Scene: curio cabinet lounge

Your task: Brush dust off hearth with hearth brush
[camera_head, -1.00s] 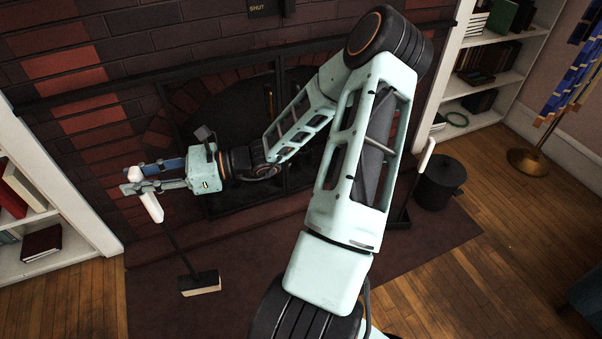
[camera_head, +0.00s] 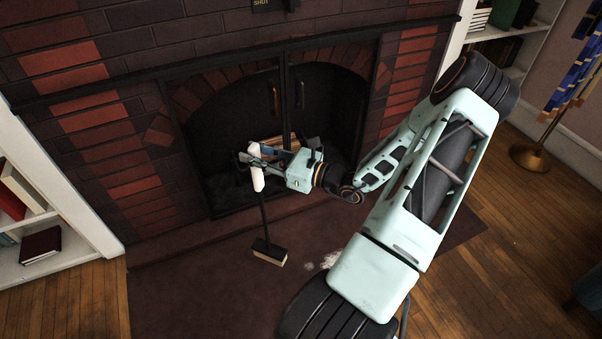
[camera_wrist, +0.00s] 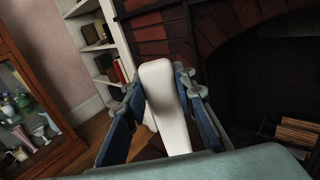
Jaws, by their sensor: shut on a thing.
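My gripper (camera_head: 257,162) is shut on the white handle of the hearth brush (camera_head: 257,179). The brush hangs down from it, slightly tilted, with its dark head and pale bristles low over the dark red hearth (camera_head: 190,285). I cannot tell whether the bristles touch the surface. A pale patch of dust (camera_head: 327,261) lies on the hearth to the right of the brush head, partly hidden by my arm. In the wrist view the white brush handle (camera_wrist: 167,95) stands between both fingers.
The brick fireplace (camera_head: 230,130) with an open dark firebox and logs (camera_head: 279,142) stands behind. A white bookshelf (camera_head: 45,190) is at the left, another (camera_head: 490,55) at the right. A brass lamp stand (camera_head: 530,155) stands far right. The hearth's left part is clear.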

